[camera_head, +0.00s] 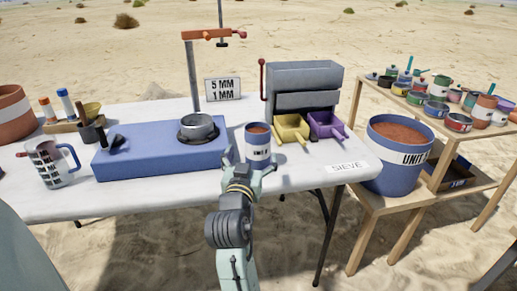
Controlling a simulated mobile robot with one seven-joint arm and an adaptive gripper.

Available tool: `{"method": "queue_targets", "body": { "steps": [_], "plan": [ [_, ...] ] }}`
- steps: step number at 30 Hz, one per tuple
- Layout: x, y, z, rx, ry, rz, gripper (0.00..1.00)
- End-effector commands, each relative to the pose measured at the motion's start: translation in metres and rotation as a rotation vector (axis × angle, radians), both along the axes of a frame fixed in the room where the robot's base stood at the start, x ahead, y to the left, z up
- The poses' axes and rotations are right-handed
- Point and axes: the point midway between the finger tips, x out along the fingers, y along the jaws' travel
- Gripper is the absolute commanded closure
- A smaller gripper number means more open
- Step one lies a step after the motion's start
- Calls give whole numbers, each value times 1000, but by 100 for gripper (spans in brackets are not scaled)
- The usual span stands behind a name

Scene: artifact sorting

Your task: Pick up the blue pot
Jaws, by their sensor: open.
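A small blue pot (258,154) with a white label band and brown soil-like fill stands upright near the front edge of the white table (200,187). My gripper (247,166) is open just in front of the pot, its fingers pointing toward it. The fingers overlap the pot's lower part in this view, and I cannot tell whether they touch it. A much larger blue bucket (377,173) marked UNIT, also filled with brown material, stands on a wooden stand at the right.
A blue box (135,164) with a metal ring (198,126) is left of the pot. A grey sieve machine (303,77) with yellow (291,129) and purple (326,122) trays stands behind right. A measuring jug (50,163) is at left. Wooden shelves (385,97) hold several small pots.

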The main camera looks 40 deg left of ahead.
Motion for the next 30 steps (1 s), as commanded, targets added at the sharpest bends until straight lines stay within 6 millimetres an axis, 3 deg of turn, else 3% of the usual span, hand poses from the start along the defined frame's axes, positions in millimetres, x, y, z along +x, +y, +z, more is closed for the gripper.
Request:
{"method": "queue_targets", "body": {
  "steps": [18, 26, 30],
  "plan": [
    [65, 30, 6, 3, -3, 3, 15],
    [68, 31, 4, 2, -2, 3, 15],
    [67, 31, 4, 2, -2, 3, 23]
  ]
}}
